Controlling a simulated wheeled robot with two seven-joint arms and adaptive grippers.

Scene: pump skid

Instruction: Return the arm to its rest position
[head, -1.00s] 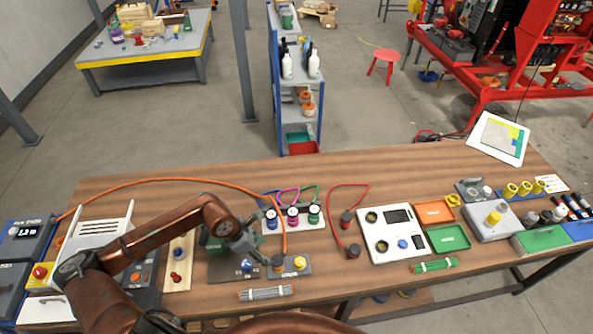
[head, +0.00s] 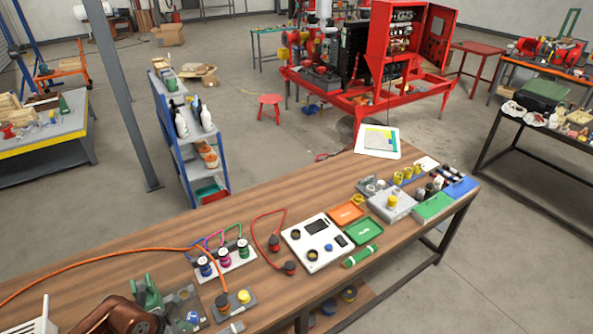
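My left arm (head: 125,316) shows as a copper-coloured link at the bottom left corner, low over the near left part of the bench. I cannot make out its gripper fingers; they seem to lie below the picture or behind the arm. My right arm and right gripper are not in the picture. The dark panel with a blue knob (head: 193,317), a dark red plug (head: 222,301) and a yellow knob (head: 244,296) lies just right of the arm. No gripper is on these.
The wooden bench (head: 150,260) carries a green device (head: 147,293) beside the arm, an orange cable (head: 90,262), a white meter (head: 318,243), an orange tray (head: 346,213) and a green tray (head: 363,232). Floor right of the bench is clear.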

